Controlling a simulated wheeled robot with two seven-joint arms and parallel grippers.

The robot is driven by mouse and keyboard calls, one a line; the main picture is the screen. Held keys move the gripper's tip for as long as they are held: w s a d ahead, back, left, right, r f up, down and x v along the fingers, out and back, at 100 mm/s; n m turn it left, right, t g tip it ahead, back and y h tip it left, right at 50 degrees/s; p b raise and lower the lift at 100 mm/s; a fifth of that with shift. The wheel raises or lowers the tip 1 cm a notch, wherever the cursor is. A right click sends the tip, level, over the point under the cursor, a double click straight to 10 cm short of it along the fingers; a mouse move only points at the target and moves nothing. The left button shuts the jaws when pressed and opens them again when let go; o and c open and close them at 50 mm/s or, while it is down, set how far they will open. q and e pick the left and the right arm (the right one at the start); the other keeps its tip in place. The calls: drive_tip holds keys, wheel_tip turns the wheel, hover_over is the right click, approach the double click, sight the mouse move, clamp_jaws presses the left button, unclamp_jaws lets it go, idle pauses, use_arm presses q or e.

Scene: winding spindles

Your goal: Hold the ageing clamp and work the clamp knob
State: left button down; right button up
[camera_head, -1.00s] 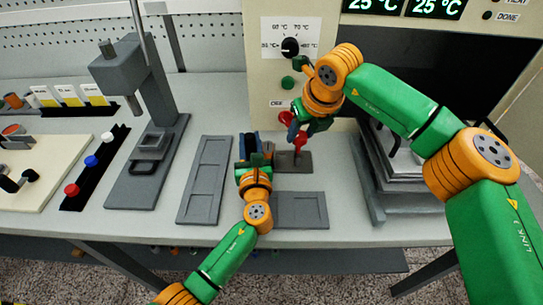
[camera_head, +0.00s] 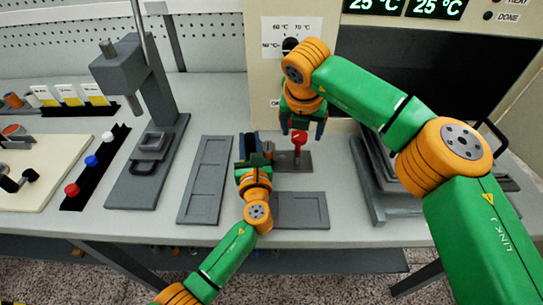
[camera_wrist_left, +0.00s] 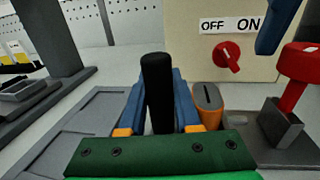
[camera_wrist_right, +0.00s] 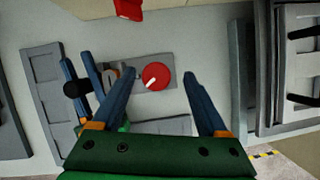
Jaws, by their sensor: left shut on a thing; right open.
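The ageing clamp (camera_wrist_left: 281,124) is a dark grey block on a flat grey base in front of the oven panel. Its red clamp knob (camera_head: 299,136) stands upright on top; in the right wrist view the knob (camera_wrist_right: 156,77) carries a white mark. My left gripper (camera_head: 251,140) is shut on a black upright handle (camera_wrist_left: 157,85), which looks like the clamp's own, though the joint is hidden. My right gripper (camera_wrist_right: 162,75) is open and points down. Its fingers stand on either side of the red knob, apart from it.
An orange slotted piece (camera_wrist_left: 208,105) sits beside my left fingers. Flat grey trays (camera_head: 203,185) lie left of and in front of the clamp. A grey layered stack (camera_head: 372,180) stands to the right. The panel's red switch (camera_wrist_left: 227,56) is close behind.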

wheel_tip(320, 180, up, 7)
drive_tip(key=shift+r, duration=0.2)
idle(0.4)
use_arm(q)
drive_tip(key=c, duration=0.5)
unclamp_jaws()
drive_tip(key=shift+s+d, duration=0.1)
